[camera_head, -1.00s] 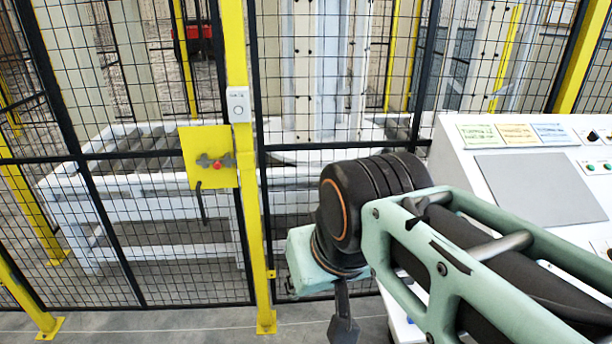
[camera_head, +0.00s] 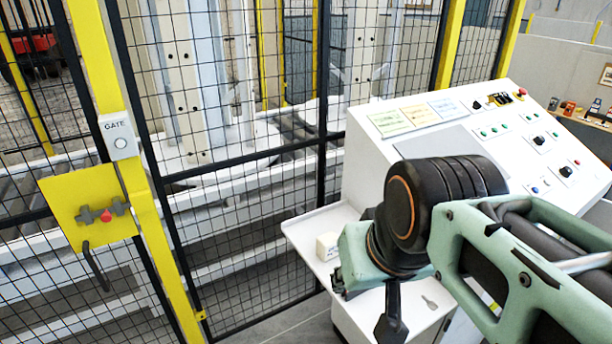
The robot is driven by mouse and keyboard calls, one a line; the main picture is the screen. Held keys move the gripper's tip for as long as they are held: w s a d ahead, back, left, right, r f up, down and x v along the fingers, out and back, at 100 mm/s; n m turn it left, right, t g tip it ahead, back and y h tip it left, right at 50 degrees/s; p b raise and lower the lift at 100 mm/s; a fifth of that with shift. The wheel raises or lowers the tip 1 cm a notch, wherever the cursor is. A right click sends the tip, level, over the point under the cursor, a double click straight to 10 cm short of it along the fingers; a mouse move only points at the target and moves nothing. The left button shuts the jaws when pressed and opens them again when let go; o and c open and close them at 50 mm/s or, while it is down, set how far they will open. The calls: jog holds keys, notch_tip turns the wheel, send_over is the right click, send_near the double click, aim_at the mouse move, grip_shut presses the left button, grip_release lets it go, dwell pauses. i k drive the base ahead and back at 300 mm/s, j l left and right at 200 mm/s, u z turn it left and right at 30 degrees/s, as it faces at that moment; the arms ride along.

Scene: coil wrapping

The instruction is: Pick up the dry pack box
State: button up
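A small cream-white box (camera_head: 327,246) sits on the white side shelf (camera_head: 312,222) of the control console; it may be the dry pack box, but I can read no label. My gripper (camera_head: 391,322) hangs from the pale green and black wrist, in front of the shelf and to the right of and lower in the picture than the small box. Only a dark finger-like part of it shows, and I cannot tell whether it is open or shut. Nothing is visibly held.
The white console (camera_head: 540,125) with buttons stands behind my arm. A black mesh fence with yellow posts and a yellow gate latch plate (camera_head: 88,205) fills the left. A bench with small items (camera_head: 585,112) is at the far right.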

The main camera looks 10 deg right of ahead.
aim_at(326, 244)
jog(key=i+j+z, duration=0.1)
jog(key=z, duration=0.25)
jog(key=j+z, duration=0.15)
jog(key=z, duration=0.2)
jog(key=i+j+z, duration=0.1)
jog(key=z, duration=0.25)
jog(key=i+j+z, duration=0.1)
jog(key=j+z, duration=0.65)
jog(key=i+l, duration=0.05)
